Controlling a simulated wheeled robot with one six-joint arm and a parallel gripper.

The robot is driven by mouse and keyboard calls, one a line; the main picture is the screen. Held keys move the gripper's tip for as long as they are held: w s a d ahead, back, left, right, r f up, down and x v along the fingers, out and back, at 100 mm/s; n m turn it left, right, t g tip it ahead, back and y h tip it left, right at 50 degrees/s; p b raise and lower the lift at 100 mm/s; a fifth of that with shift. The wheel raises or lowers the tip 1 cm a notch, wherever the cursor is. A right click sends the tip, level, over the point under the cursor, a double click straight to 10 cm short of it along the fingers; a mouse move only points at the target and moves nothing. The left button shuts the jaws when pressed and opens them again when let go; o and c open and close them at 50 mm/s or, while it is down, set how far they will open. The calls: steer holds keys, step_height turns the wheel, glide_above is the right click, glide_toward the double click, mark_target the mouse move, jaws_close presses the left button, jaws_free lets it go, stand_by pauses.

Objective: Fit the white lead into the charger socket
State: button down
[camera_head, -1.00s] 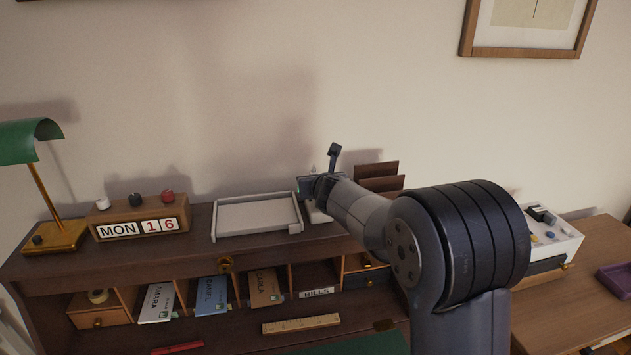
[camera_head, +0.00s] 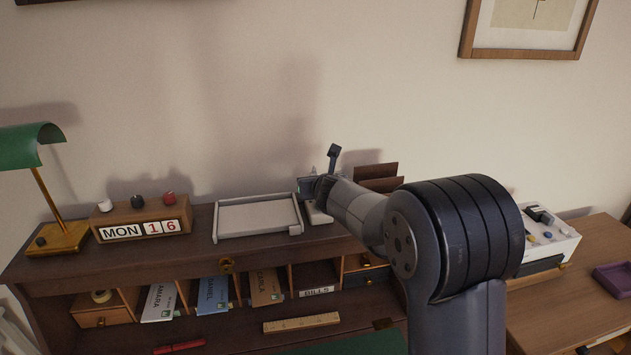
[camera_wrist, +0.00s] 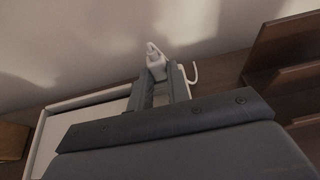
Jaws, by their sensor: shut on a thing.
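My gripper (camera_wrist: 161,90) is shut on the white lead, whose pale plug end (camera_wrist: 155,62) shows between and just beyond the fingertips in the wrist view. A thin white cable (camera_wrist: 195,72) curls to the right of the fingers. In the head view my gripper (camera_head: 314,188) is above the back of the desk, just right of the white tray, largely covered by my arm. A pale block (camera_head: 318,214) shows below it, perhaps the charger. The socket opening is hidden, and I cannot tell whether the plug touches it.
The white tray (camera_head: 257,236) lies close on the left. A brown letter rack (camera_head: 376,171) stands right behind my arm. The wall is close behind. A calendar block (camera_head: 140,218) and green lamp (camera_head: 38,150) stand farther left. A white box with knobs (camera_head: 548,240) is at right.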

steer(key=shift+r, duration=0.75)
steer(key=shift+f+b, duration=0.9)
steer(key=shift+f, duration=0.05)
stand_by(0.3)
